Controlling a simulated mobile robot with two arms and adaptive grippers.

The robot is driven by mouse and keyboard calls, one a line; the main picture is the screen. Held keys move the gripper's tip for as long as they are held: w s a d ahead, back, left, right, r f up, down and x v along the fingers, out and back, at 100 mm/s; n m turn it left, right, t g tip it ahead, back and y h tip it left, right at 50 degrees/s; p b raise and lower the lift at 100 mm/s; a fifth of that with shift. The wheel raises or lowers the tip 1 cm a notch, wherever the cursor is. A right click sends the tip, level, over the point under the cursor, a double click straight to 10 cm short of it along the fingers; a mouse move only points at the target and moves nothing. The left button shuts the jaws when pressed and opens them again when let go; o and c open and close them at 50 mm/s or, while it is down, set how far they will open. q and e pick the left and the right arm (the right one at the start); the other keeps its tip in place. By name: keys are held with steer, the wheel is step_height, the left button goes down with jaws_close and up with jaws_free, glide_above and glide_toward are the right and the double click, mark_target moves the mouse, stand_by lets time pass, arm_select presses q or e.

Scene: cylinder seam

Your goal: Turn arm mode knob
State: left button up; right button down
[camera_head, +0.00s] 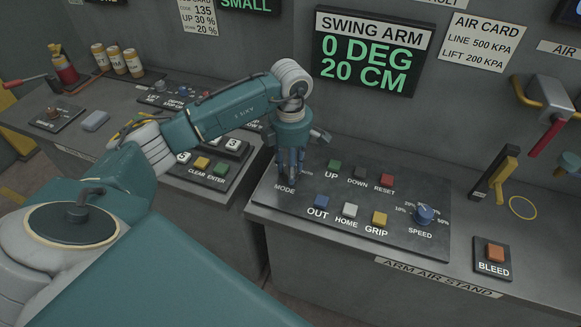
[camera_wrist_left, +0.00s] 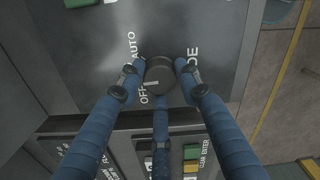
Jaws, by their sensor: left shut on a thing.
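The arm mode knob (camera_wrist_left: 160,72) is a dark round knob on the black panel in the left wrist view. A pale line on it points toward the OFF label (camera_wrist_left: 144,93); the AUTO label (camera_wrist_left: 132,43) is farther up. My left gripper (camera_wrist_left: 160,82) has its three blue fingers closed around the knob. In the head view my left gripper (camera_head: 287,178) points down at the panel, just above the MODE label (camera_head: 285,189), and hides the knob. My right gripper is not in view.
Buttons UP (camera_head: 334,166), DOWN (camera_head: 361,172), RESET (camera_head: 387,181), OUT (camera_head: 321,202), HOME (camera_head: 350,210) and GRIP (camera_head: 379,219) sit close to the right of my gripper. The wall display (camera_head: 369,58) reads 0 DEG, 20 CM.

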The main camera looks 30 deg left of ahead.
arm_select(q)
steer(key=n+b, duration=0.1)
steer(key=n, duration=0.2)
steer(key=shift+n+b, duration=0.95)
steer(key=shift+n, duration=1.65)
steer(key=o, duration=1.2)
steer(key=shift+c, duration=0.2)
step_height(320, 180, up, 12)
